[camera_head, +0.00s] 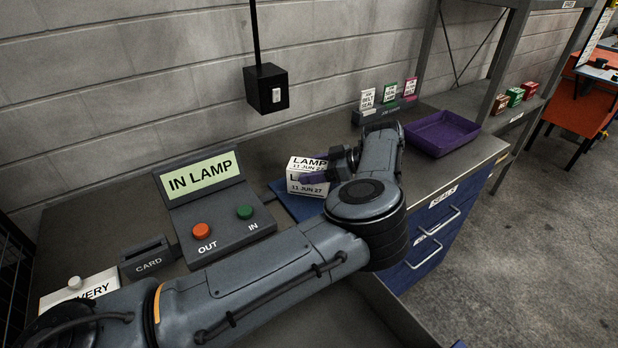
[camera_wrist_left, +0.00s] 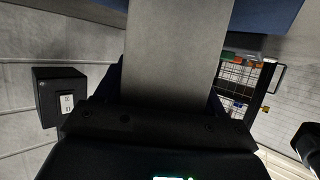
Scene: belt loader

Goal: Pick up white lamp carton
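The white lamp carton (camera_head: 306,186) has black "LAMP 11 JUN" lettering and is over the blue mat (camera_head: 281,195) in the head view. I cannot tell whether it touches the mat. My left gripper (camera_head: 329,170) is at the carton, with one dark finger across its lettered front; the arm hides the carton's right part. In the left wrist view a plain grey face of the carton (camera_wrist_left: 178,55) fills the middle, with the fingers close along both sides and no gap visible. The left gripper looks shut on it.
An "IN LAMP" panel (camera_head: 205,178) with red and green buttons stands left of the mat. A card reader (camera_head: 148,258) is beside it. A purple tray (camera_head: 441,132) and a small label rack (camera_head: 388,107) are to the right. A black box (camera_head: 266,89) hangs above the counter.

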